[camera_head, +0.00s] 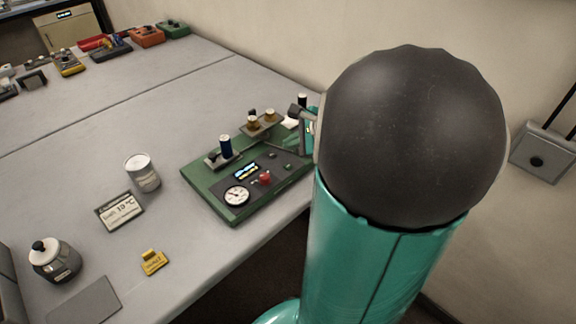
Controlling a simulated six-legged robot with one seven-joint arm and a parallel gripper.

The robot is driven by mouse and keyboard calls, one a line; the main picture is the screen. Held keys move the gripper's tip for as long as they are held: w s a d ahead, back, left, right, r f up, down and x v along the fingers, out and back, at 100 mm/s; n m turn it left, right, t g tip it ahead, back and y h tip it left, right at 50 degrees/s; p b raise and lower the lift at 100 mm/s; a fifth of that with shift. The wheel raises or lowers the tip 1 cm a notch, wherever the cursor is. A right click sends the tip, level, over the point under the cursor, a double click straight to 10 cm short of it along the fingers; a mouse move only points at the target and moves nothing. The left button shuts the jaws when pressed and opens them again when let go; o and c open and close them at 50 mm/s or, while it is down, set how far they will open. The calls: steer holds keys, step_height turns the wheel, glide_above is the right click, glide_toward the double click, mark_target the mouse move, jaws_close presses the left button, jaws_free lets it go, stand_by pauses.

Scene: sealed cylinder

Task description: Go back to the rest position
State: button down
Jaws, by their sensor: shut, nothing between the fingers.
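My teal arm with its large dark round joint fills the right side of the view. A small part of my gripper (300,113) shows at the left edge of that joint, near the far right end of the green device. It is shut and holds nothing that I can see; most of it is hidden behind the joint. The green device (232,197) stands on the grey table (110,125), with a gauge, a red knob, a small display and a dark blue cylinder (225,147) upright on it.
A metal can (142,172), a sign with a temperature (119,211), a lidded jar (54,260) and a yellow tag block (153,262) stand left of the device. Several small devices line the table's far end. A wall box (541,153) is at the right. The table's middle is clear.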

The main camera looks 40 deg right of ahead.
stand_by(0.3)
steer(key=a+n, duration=0.1)
steer(key=a, duration=0.1)
steer(key=a+r+n+g, duration=0.1)
steer(key=a+n, duration=0.1)
steer(key=a, duration=0.1)
steer(key=a+r+n+y, duration=0.1)
steer(key=a, duration=0.1)
steer(key=shift+w+a+n, duration=0.3)
steer(key=shift+w+a, duration=0.05)
steer(key=shift+a, duration=0.05)
steer(key=s+a+r+n+g+h, duration=0.1)
steer(key=s+a+r+n, duration=0.1)
steer(key=s+a+n, duration=0.3)
steer(key=s+a+r+n+g+h, duration=0.1)
steer(key=s+a+n, duration=0.4)
steer(key=a+n, duration=0.9)
step_height(320, 180, up, 2)
steer(key=shift+a+r+n+h, duration=0.2)
steer(key=shift+a+n+h, duration=0.1)
steer(key=shift+n+h, duration=0.15)
steer(key=shift+s+d, duration=0.1)
